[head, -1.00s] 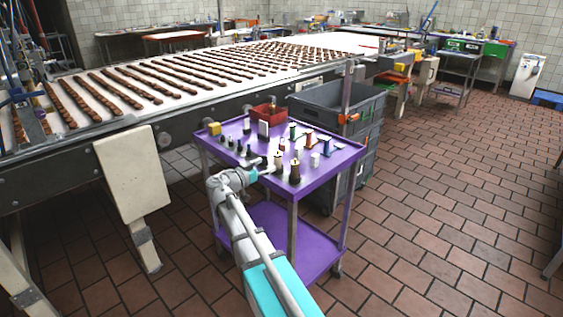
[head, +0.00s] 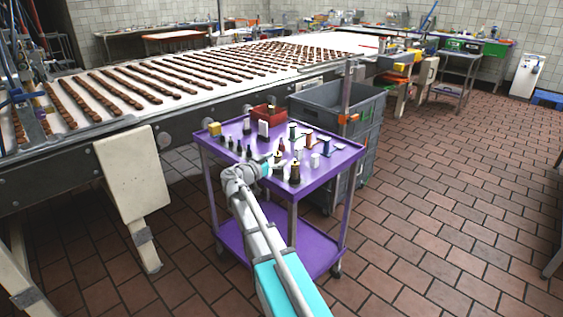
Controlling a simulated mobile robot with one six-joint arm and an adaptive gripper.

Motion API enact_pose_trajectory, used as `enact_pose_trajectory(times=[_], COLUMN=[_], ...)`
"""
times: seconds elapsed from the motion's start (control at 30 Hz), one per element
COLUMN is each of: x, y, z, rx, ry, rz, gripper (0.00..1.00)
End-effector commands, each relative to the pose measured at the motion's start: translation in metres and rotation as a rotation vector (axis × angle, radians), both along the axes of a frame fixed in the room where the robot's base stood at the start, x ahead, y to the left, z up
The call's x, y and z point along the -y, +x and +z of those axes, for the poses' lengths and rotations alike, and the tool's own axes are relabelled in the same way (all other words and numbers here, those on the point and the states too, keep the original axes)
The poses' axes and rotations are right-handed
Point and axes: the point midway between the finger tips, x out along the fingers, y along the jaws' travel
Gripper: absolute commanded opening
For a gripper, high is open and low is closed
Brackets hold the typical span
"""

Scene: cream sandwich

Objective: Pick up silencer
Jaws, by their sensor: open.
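Several small parts stand on the top tray of a purple cart (head: 335,168). I cannot tell for certain which is the silencer. Candidates are a dark and brass-coloured cylinder (head: 295,174) near the front edge, a similar darker piece (head: 278,157) behind it, and a row of small dark fittings (head: 239,149) on the left. My gripper (head: 277,168) is low over the tray, pointing right, just left of the front cylinder. It is open, but its fingers are very small here. Whether it touches anything is unclear.
A red bin (head: 267,113), a yellow block (head: 214,128), a white upright item (head: 263,131) and a white cylinder (head: 314,160) share the tray. Grey crates (head: 330,100) stand behind the cart. A conveyor (head: 120,95) with chocolate bars runs behind; tiled floor is free at right.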

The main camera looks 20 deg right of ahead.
Motion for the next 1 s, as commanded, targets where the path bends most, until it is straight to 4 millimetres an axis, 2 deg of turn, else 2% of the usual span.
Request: enact_pose_trajectory(times=[0.13,0.67,1.0], x=[0.0068,0.0067,0.0065], y=[0.0026,0.0025,0.0027], z=[-0.0001,-0.0001,-0.0001], rx=[0.000,0.000,0.000], ry=[0.000,0.000,0.000], rz=[0.000,0.001,0.001], gripper=[0.82,0.82,0.20])
